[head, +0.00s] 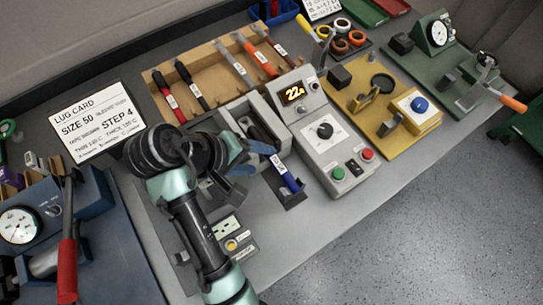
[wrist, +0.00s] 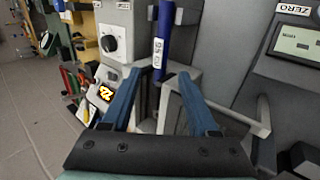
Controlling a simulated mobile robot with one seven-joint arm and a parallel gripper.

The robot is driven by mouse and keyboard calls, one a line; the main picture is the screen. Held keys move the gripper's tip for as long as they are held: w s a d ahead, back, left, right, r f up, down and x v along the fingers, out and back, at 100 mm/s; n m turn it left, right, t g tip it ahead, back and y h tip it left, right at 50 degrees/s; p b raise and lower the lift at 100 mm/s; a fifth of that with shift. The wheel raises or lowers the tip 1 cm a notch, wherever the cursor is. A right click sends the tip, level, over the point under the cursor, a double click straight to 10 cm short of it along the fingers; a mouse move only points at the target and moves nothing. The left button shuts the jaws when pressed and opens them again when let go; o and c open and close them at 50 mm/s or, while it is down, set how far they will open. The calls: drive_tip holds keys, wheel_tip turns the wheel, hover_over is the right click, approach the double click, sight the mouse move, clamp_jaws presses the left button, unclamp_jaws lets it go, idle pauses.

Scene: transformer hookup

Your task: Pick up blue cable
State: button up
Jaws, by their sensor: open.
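The blue cable (head: 285,176) has a white label and lies by the grey bench unit, its lower end over a dark holder (head: 292,198). Its upper part runs dark toward the grey trough. In the wrist view the blue cable (wrist: 164,38) stands upright in the picture, beyond and between the fingertips. My gripper (head: 257,160) is just left of the cable in the head view, fingers apart. In the wrist view my gripper (wrist: 160,76) has both blue fingers spread with nothing clearly held between them. Whether a finger touches the cable cannot be told.
A grey control box (head: 330,140) with a display, dial and buttons stands right of the cable. A wooden rack (head: 205,58) with several labelled cables is behind. A lug card (head: 95,122) stands left. A yellow fixture (head: 372,95) is further right. Open floor lies at lower right.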

sight(274, 163)
drive_tip(key=shift+s+p+x, duration=0.1)
drive_tip(key=shift+p+x, duration=0.1)
drive_tip(key=shift+x, duration=1.15)
drive_tip(key=shift+s+p+x, duration=0.15)
drive_tip(key=shift+x, duration=1.25)
clamp_jaws()
